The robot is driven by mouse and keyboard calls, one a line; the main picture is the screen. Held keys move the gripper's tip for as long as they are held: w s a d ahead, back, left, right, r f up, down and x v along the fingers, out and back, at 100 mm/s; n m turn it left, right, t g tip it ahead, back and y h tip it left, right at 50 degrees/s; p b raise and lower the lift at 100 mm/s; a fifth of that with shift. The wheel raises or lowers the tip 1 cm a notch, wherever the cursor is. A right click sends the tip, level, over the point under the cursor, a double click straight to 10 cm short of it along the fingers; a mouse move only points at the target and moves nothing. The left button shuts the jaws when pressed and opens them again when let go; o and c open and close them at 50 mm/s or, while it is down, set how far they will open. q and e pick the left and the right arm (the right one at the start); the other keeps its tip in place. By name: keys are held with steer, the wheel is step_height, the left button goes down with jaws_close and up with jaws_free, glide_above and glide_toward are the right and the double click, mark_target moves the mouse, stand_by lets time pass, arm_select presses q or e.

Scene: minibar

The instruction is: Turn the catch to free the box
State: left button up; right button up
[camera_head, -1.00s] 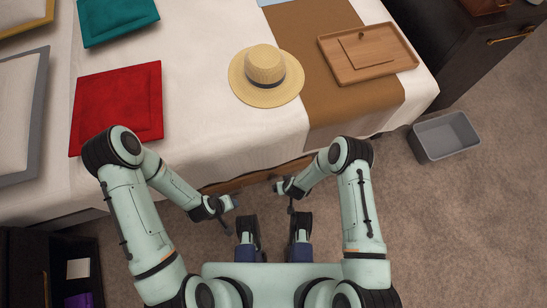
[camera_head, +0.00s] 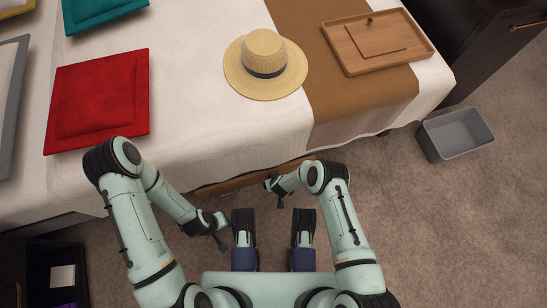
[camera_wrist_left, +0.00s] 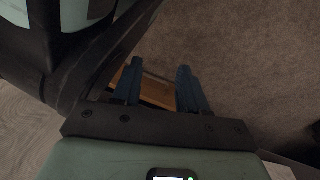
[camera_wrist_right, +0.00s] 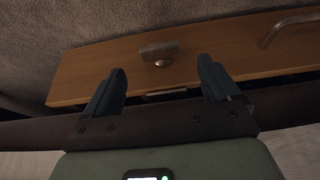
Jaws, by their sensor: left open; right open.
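The wooden box (camera_wrist_right: 90,76) lies low under the bed's edge, and its front fills the middle of the right wrist view. A metal catch (camera_wrist_right: 158,50) sits on its wood, beyond and between the fingertips. A curved metal handle (camera_wrist_right: 290,25) is to the right. In the head view only a strip of the box (camera_head: 258,177) shows below the cloth. My right gripper (camera_wrist_right: 162,68) is open and empty in front of the catch; no contact can be seen. My left gripper (camera_wrist_left: 158,82) is open, with a bit of wood visible beyond its fingers.
The bed (camera_head: 190,100) with its white cover hangs over the box. A straw hat (camera_head: 265,62), a wooden tray (camera_head: 375,65) and a red cushion (camera_head: 98,100) lie on it. A grey bin (camera_head: 457,135) stands on the carpet at right. A dark open cabinet (camera_head: 40,265) is at lower left.

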steer(key=b+x, duration=0.2)
steer(key=x, duration=0.3)
steer(key=shift+f, duration=0.1)
arm_select(q)
steer(key=s+f+g, duration=0.2)
steer(key=s+f, duration=0.1)
steer(key=s, duration=0.3)
steer(key=shift+a, duration=0.35)
arm_select(e)
steer(key=c, duration=1.1)
arm_select(q)
steer(key=shift+w, duration=0.1)
arm_select(e)
steer(key=shift+o, duration=0.2)
